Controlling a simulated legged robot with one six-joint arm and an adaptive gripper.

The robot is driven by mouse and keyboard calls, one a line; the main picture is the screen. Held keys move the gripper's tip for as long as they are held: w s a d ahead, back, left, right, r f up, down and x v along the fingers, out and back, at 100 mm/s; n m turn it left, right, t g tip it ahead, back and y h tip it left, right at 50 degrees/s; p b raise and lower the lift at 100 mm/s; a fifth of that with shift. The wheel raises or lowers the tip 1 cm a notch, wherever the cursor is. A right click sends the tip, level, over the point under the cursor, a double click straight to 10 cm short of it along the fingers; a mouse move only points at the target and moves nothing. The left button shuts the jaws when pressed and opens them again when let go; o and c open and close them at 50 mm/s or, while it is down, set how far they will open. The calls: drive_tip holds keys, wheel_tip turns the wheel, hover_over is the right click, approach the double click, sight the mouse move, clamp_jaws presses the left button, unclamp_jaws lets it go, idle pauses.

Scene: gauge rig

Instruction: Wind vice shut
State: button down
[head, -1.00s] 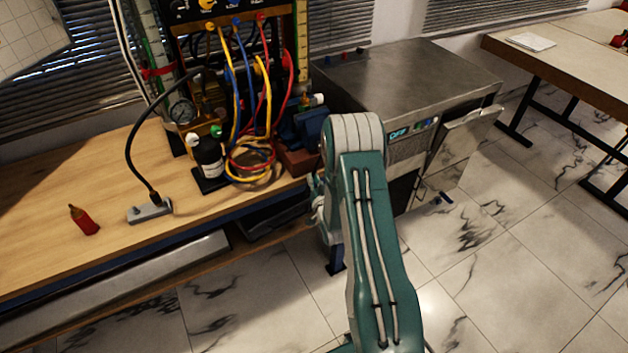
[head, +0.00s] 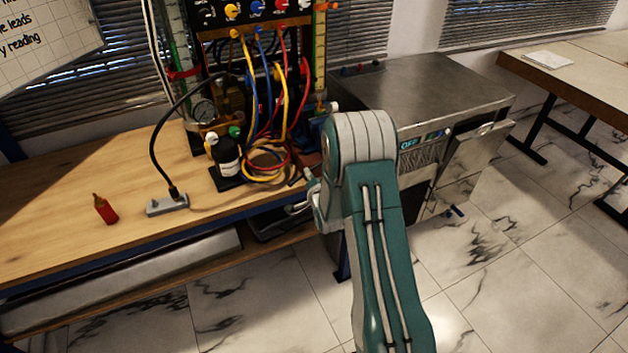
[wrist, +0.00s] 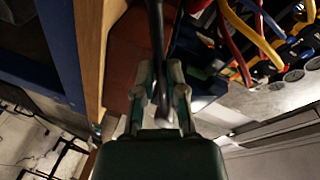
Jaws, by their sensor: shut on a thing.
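The vice (head: 316,130) is dark blue and stands at the right end of the bench on a red-brown block (head: 309,160). In the head view my arm hides most of it. In the wrist view a dark bar (wrist: 157,35), which looks like the vice handle, runs down between the fingers of my gripper (wrist: 160,78). The gripper is shut on this bar. The red-brown block (wrist: 120,60) is left of the bar, and dark blue vice parts (wrist: 190,45) are right of it. The jaw gap is not visible.
A steel cabinet (head: 430,85) stands to the right. A red bottle (head: 105,209) and a grey block (head: 167,205) are on the left bench.

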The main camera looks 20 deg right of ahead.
drive_tip(key=r+m, duration=0.2)
drive_tip(key=shift+s+a+r+m+y, duration=0.2)
drive_tip(key=shift+a+m+y, duration=0.1)
drive_tip(key=shift+a, duration=0.05)
drive_tip(key=c, duration=1.1)
unclamp_jaws()
drive_tip(key=o, duration=0.4)
drive_tip(key=shift+w, duration=0.1)
drive_tip(key=s+r, duration=0.2)
drive_tip(key=s, duration=0.9)
drive_tip(key=shift+s+a, duration=0.35)
drive_tip(key=shift+a, duration=0.1)
